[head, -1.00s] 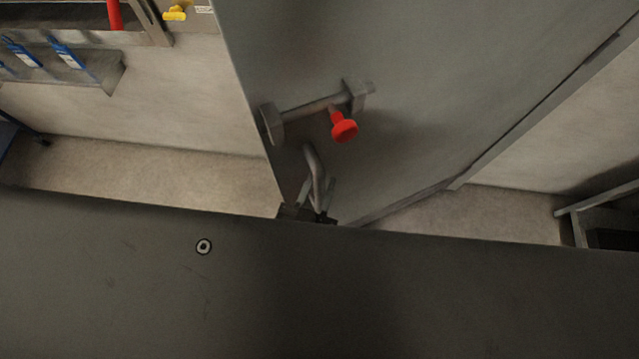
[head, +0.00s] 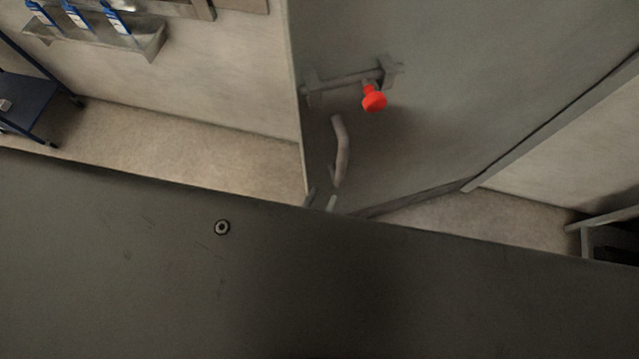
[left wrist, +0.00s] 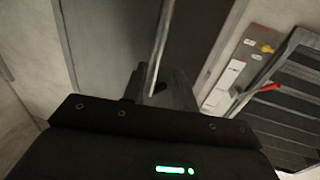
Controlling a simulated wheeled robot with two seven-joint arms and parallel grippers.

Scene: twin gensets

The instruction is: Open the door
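The grey door (head: 450,70) stands at an angle to the wall, its free edge on the left in the head view. It carries a curved metal pull handle (head: 341,150) and, above it, a sliding bolt with a red knob (head: 374,98). My left gripper (head: 322,200) shows only its fingertips, apart, at the lower end of the handle. In the left wrist view the handle bar (left wrist: 161,42) runs down between the fingers of my left gripper (left wrist: 163,88); firm contact cannot be made out. My right gripper is not in view.
A wall shelf with blue-labelled bottles (head: 95,28) and a dark blue cart (head: 30,105) are at the left. Bare floor (head: 190,145) lies left of the door. A grey metal frame (head: 610,235) stands at the right. A dark surface hides the lower head view.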

